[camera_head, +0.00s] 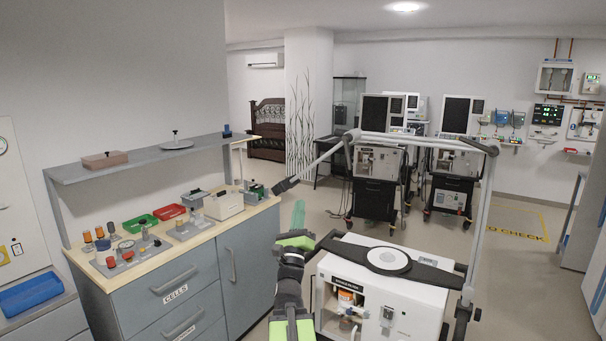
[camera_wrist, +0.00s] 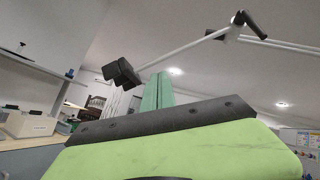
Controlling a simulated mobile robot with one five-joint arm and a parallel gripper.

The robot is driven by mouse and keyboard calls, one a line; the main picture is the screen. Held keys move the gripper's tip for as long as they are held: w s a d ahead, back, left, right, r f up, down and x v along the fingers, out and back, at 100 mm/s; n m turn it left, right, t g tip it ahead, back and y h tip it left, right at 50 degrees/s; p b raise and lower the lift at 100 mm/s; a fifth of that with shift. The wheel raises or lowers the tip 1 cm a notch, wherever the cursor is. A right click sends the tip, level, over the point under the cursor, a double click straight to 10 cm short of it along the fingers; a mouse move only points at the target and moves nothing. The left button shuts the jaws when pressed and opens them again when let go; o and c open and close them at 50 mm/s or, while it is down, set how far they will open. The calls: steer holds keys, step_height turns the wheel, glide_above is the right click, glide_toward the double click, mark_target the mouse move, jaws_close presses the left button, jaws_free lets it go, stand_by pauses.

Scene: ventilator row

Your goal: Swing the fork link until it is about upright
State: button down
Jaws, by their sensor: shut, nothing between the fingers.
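A jointed grey support arm stands over a white ventilator cart. Its outer link (camera_head: 318,164), which I take to be the fork link, slopes down to the left from a dark joint (camera_head: 351,135) to a black end piece (camera_head: 284,186). In the wrist view the outer link (camera_wrist: 185,46) also slopes, with the black end piece (camera_wrist: 121,73) at its lower left. My gripper (camera_head: 298,213) is shut and empty, its green fingers pointing up, below and slightly right of the end piece. In the wrist view my gripper (camera_wrist: 157,90) appears just right of the end piece; I cannot tell the depth gap.
The white cart (camera_head: 385,300) stands right of my arm. A wooden-topped cabinet (camera_head: 220,235) with trays and small parts is at left, under a grey shelf (camera_head: 150,158). More ventilators (camera_head: 378,160) stand at the back. Open floor lies between.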

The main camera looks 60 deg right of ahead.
steer(key=a+r+p+x, duration=0.2)
steer(key=p+x, duration=0.8)
steer(key=x, duration=0.3)
steer(key=shift+r+m, duration=0.15)
steer(key=shift+m, duration=0.15)
steer(key=shift+a+g+h, duration=0.1)
steer(key=shift+g+h, duration=0.2)
